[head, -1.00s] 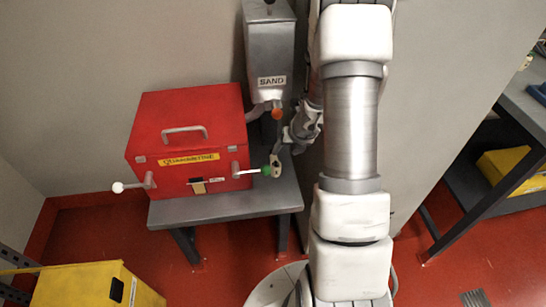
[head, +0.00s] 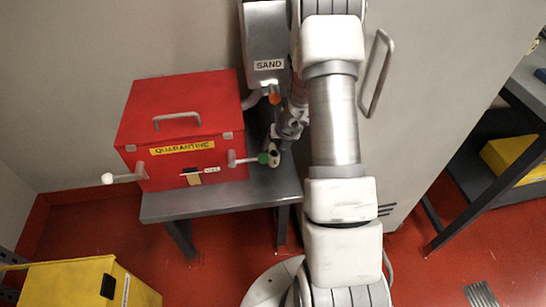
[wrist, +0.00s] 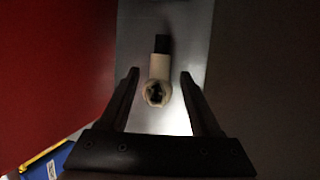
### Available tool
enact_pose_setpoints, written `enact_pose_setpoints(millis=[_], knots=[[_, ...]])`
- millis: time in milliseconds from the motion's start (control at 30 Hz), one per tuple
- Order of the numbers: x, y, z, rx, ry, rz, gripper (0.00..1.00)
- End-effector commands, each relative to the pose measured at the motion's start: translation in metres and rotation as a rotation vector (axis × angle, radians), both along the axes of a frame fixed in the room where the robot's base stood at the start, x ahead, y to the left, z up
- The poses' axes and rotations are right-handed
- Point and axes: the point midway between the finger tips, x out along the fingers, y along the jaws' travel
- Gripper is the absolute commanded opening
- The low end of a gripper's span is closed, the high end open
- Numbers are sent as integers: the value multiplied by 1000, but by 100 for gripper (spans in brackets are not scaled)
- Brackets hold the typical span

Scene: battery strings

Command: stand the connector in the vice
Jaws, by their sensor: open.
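In the wrist view a cream connector (wrist: 159,68) with a dark end sits over the grey bench top, its round socketed end towards the camera. I cannot tell whether it lies or is tilted. My gripper (wrist: 160,76) is open, with one finger on each side of it and a gap to both. In the head view my gripper (head: 287,134) is beside the red box, partly hidden by my arm. A small pale thing there, by the green knob, may be the connector. No vice can be made out.
The red quarantine box (head: 180,130) stands on the grey bench (head: 215,200), with a green knob (head: 263,158) sticking out near my gripper. The grey sand hopper (head: 266,50) hangs behind. A pale cabinet with a handle (head: 377,75) is right. A yellow bin (head: 75,285) is lower left.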

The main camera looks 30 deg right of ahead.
Motion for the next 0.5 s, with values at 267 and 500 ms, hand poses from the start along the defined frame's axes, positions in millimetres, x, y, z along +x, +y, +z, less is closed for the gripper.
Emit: enact_pose_setpoints(millis=[267, 500], knots=[[11, 2, -23, 0, 0, 1, 64], [11, 2, -22, 0, 0, 1, 43]])
